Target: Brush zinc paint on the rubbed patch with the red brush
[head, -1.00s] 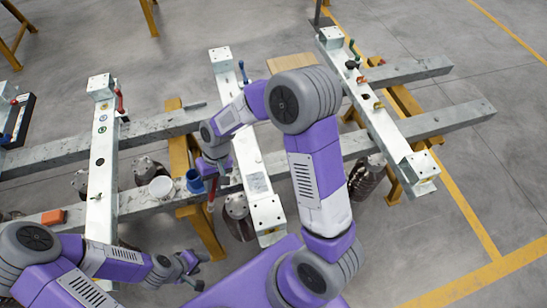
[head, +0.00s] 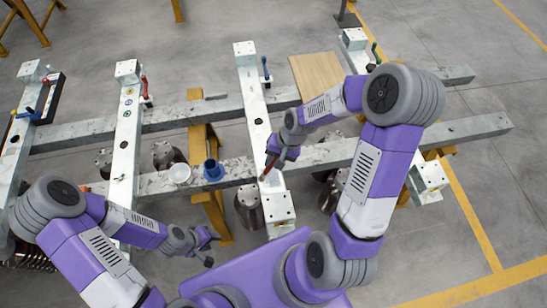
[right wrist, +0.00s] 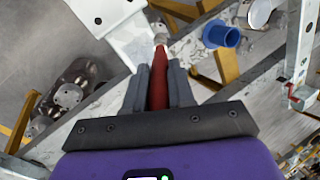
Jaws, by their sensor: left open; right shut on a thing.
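My right gripper (head: 274,164) is shut on the red brush (head: 267,171), over the near part of the middle white steel beam (head: 258,125). In the right wrist view the brush (right wrist: 160,88) points away between the fingers, its pale tip (right wrist: 160,40) close to the beam's edge (right wrist: 128,32); I cannot tell whether it touches. I cannot make out the rubbed patch; the gripper and brush cover part of the beam. A white pot (head: 180,173) and a blue cup (head: 213,171) stand on the grey crossbeam left of the gripper. My left gripper (head: 210,248) is open and empty at lower centre.
Other white beams lie left (head: 126,130) and right (head: 428,177) across long grey crossbeams (head: 170,118). Small levers stand up from the beams, such as a blue one (head: 266,68). A wooden board (head: 314,70) lies behind the right arm. Dark metal parts (head: 247,205) sit below the crossbeam.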

